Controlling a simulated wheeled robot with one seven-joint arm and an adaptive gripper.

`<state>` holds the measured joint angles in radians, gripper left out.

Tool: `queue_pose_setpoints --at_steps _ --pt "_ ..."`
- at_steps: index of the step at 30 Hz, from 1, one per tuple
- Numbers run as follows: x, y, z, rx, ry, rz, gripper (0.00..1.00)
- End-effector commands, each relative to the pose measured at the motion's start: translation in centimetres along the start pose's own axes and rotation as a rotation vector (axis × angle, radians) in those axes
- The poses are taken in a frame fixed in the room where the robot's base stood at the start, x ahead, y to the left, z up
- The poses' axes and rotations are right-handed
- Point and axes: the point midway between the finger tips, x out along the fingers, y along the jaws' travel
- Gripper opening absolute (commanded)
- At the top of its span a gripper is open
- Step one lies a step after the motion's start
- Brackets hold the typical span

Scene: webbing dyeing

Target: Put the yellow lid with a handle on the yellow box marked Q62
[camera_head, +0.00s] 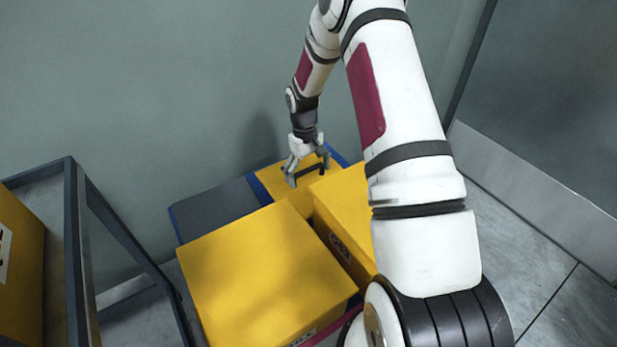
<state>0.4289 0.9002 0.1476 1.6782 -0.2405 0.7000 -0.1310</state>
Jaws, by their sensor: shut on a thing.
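The yellow lid (272,180) shows at the back, between the wall and the yellow boxes, with a dark handle (312,170) on top. My gripper (308,171) points down and is shut on this handle. The lid's near edge is partly hidden by the boxes, and I cannot tell whether it rests on something or hangs. A large yellow box (262,270) stands in front. A second yellow box (340,205) stands right of it, partly hidden by my arm.
A grey platform with blue edges (215,212) lies beside the lid, close to the wall. A dark metal rack (75,215) with another yellow box (18,270) stands at the left. A red strip (330,331) runs near the front box. Grey floor (530,260) is clear at the right.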

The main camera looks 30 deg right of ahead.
Motion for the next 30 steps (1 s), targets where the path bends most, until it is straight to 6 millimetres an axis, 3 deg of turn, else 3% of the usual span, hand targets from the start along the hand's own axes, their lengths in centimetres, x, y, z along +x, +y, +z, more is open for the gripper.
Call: queue_pose_setpoints --at_steps 11,12,23,30 --pt "0.4 0.0 -0.1 0.0 0.002 0.001 0.5" --pt "0.4 0.0 -0.1 0.0 0.001 0.001 0.99" --pt "0.3 0.0 -0.1 0.0 0.001 0.001 1.0" --pt "-2.7 0.0 -0.1 0.0 0.004 0.002 1.0"
